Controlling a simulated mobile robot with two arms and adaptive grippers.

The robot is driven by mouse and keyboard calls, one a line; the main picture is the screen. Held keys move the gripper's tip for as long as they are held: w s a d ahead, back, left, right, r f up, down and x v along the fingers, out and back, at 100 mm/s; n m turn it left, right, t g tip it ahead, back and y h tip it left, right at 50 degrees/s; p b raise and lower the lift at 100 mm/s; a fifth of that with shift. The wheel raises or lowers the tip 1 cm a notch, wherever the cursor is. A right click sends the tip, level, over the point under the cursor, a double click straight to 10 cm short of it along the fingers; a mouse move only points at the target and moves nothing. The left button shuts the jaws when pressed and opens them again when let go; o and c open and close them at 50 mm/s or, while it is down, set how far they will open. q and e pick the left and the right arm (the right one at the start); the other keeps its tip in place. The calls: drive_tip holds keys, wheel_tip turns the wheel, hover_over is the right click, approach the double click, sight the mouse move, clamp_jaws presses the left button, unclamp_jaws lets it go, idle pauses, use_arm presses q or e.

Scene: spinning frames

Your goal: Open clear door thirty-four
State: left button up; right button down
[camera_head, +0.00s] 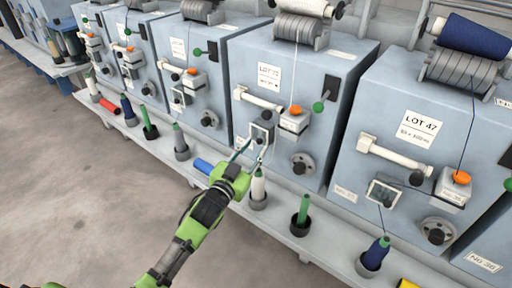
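My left gripper (250,151), green and black, reaches up from the lower left to the front of the machine marked LOT 72 (270,72). Its two thin fingers are spread, with the tips at or close to a small framed clear panel (262,134). I cannot tell whether they touch it. The panel looks shut, and the fingers partly cover the area below it. A similar clear panel (383,193) is on the LOT 47 machine (418,126). I can read no thirty-four on any panel. My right gripper is not in view.
A grey shelf (328,222) runs along the machines. It carries a white cone (258,187), a green cone (303,209), a dark blue cone (376,253) and a blue tube lying by the gripper. Open floor (80,180) is at left.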

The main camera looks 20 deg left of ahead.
use_arm(q)
drive_tip(key=shift+w+d, duration=0.2)
drive_tip(key=shift+w, duration=0.75)
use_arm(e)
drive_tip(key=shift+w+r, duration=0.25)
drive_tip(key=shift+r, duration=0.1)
use_arm(q)
clamp_jaws()
drive_tip(key=shift+a, duration=0.15)
